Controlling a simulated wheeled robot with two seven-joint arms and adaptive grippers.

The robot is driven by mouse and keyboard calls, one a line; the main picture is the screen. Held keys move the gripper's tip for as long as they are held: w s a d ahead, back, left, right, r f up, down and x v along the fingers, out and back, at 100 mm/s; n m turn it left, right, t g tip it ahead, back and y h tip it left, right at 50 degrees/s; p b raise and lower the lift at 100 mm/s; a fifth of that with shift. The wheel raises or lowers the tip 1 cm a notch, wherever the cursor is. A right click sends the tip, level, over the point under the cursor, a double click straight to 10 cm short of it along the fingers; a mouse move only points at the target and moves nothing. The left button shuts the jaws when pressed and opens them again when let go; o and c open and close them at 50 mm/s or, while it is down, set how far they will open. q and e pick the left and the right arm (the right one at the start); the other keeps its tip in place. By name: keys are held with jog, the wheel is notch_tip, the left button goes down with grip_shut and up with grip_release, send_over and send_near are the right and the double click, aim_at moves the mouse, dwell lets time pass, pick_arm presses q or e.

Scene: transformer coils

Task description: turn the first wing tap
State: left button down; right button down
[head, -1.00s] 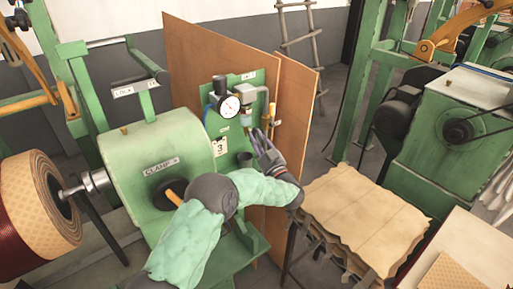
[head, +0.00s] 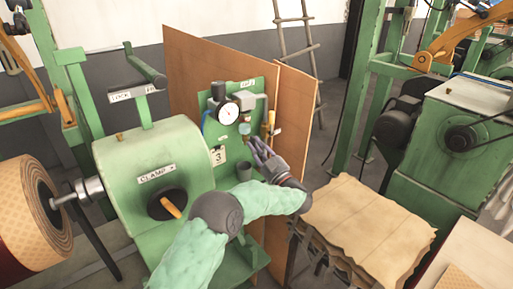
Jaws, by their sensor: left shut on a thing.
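A green panel (head: 212,164) carries a round white pressure gauge (head: 228,113) and a small pale-blue fitting (head: 244,129) below a grey block. My left gripper (head: 254,145) is at the panel's right side, just below and right of this fitting. Its dark, slim fingers are closed together on a small thing there, which appears to be the wing tap. The fingers hide the tap, so its shape and angle cannot be made out. My right gripper is out of view.
A green clamp housing (head: 150,165) with a black and orange knob (head: 168,203) stands left of the panel. Brown boards (head: 293,110) rise behind it. A stack of tan sheets (head: 365,225) lies at the right.

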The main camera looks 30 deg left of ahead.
pick_arm(q)
jog(key=shift+f, duration=0.15)
jog(key=c, duration=1.1)
grip_release()
jog(key=shift+d, duration=0.15)
jog(key=v, duration=1.1)
jog(key=shift+s+d+f, duration=0.1)
jog(key=shift+s+d, duration=0.1)
jog(key=shift+d, duration=0.15)
